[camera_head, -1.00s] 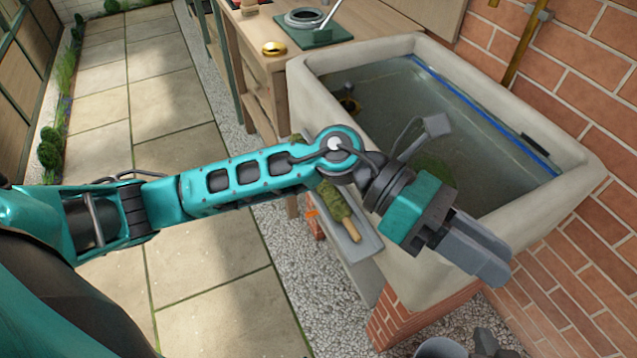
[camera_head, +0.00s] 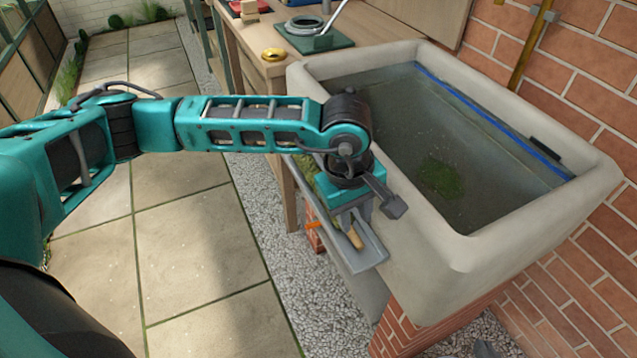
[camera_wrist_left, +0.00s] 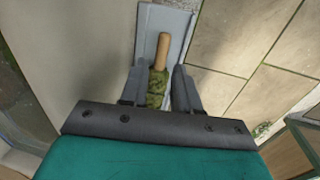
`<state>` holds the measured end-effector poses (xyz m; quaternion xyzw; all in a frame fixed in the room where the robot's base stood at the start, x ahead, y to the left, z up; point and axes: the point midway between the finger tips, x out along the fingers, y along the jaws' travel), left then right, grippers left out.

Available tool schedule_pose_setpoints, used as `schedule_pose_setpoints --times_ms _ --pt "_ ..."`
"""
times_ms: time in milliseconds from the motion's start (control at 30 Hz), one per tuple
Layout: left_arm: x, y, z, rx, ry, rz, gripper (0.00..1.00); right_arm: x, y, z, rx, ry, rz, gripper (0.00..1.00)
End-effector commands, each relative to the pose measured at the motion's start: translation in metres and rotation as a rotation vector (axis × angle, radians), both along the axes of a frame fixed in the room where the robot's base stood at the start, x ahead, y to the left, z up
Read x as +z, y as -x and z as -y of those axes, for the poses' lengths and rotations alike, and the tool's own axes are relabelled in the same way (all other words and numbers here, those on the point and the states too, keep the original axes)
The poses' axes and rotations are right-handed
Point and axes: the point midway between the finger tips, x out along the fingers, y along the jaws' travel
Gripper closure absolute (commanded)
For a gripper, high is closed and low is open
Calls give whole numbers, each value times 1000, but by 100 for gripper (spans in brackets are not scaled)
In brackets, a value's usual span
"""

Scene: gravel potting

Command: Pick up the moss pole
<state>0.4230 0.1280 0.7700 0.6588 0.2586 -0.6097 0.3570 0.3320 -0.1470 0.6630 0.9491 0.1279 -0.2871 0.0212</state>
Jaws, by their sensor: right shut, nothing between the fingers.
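The moss pole (camera_head: 355,238) is a green mossy stick with a bare wooden end. It lies in a narrow grey trough (camera_head: 372,257) along the near side of the stone sink, and my left gripper and arm hide much of it in the head view. My left gripper (camera_head: 350,218) is over the pole, pointing down. In the left wrist view the open fingers (camera_wrist_left: 158,78) stand on either side of the pole's mossy part (camera_wrist_left: 156,90), with gaps visible. The wooden end (camera_wrist_left: 162,50) sticks out beyond them. My right gripper is not in view.
The stone sink (camera_head: 455,255) holds murky water with a green moss clump (camera_head: 438,178). A brick wall (camera_head: 560,60) bounds the right. Paving is open at left.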

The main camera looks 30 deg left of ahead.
Motion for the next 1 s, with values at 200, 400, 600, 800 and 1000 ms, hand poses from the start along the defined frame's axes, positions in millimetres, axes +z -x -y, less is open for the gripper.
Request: schedule_pose_setpoints --times_ms 200,400,600,800,1000 --pt "-15 -1 1 1 0 0 69 -4 1 0 -1 1 -3 100" --pt "-40 -2 2 2 1 -3 69 -10 2 1 -1 1 -5 100" --pt "-63 -5 4 0 2 -1 69 -14 2 1 -2 2 -6 100" --pt "-63 -5 4 0 2 0 69 -14 2 1 -1 3 -6 100" --pt "-63 -5 4 0 2 0 88 -14 2 2 1 6 -6 100"
